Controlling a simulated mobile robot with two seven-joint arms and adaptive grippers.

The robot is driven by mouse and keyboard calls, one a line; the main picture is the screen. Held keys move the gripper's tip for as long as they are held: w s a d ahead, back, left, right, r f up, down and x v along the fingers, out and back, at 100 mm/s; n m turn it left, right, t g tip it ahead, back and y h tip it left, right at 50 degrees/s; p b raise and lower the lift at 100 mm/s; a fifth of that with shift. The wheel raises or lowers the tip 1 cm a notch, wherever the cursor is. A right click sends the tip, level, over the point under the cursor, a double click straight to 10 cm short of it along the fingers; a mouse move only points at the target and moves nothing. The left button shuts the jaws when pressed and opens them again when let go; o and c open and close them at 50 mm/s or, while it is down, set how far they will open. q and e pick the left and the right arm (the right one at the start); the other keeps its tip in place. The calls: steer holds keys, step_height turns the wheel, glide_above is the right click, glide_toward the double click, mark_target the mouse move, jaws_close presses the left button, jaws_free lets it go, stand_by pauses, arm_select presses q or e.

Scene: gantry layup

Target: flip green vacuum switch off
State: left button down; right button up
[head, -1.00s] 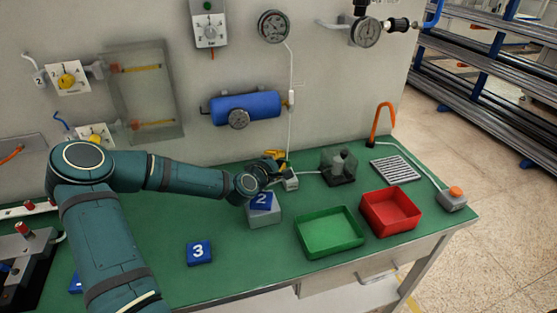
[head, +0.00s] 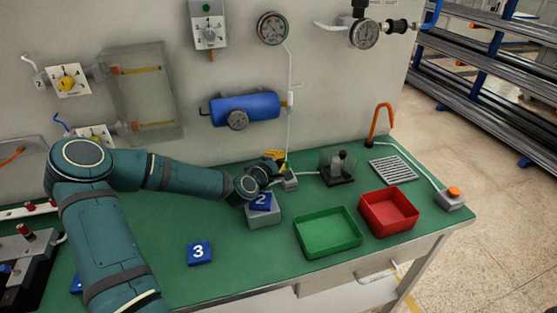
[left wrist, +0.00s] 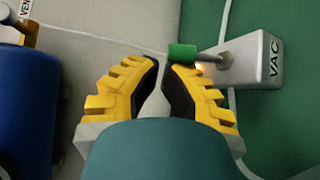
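The vacuum switch is a small grey box marked VAC (left wrist: 256,62) with a metal lever that ends in a green cap (left wrist: 183,53). The lever points left in the left wrist view. In the head view the box (head: 290,181) sits on the green bench top near the wall. My left gripper (left wrist: 161,66) has yellow fingers with black pads, their tips close together with only a narrow gap and nothing between them. The green cap is just past the right fingertip; whether they touch is unclear. In the head view the left gripper (head: 276,160) is partly hidden behind its wrist. My right gripper is not in view.
A grey block with blue tile 2 (head: 262,202) stands under my left wrist. A green tray (head: 328,246), a red tray (head: 376,222) and blue tile 3 (head: 199,252) lie nearer the front. A blue cylinder (head: 246,108) hangs on the wall close by.

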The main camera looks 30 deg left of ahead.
arm_select(q)
steer(key=shift+s+d+r+p, duration=0.25)
steer(key=shift+d+p, duration=0.1)
steer(key=shift+p, duration=0.05)
steer(key=shift+s+d+r, duration=0.1)
steer(key=shift+s+d, duration=0.05)
steer(key=shift+d, duration=0.05)
stand_by(0.3)
steer(key=shift+s, duration=0.55)
steer(key=s, duration=0.3)
steer(key=s+r, duration=0.1)
steer(key=s, duration=0.3)
steer(key=s+r, duration=0.1)
steer(key=s, duration=0.2)
steer(key=shift+s+d+r, duration=0.15)
steer(key=shift+s+d, duration=0.2)
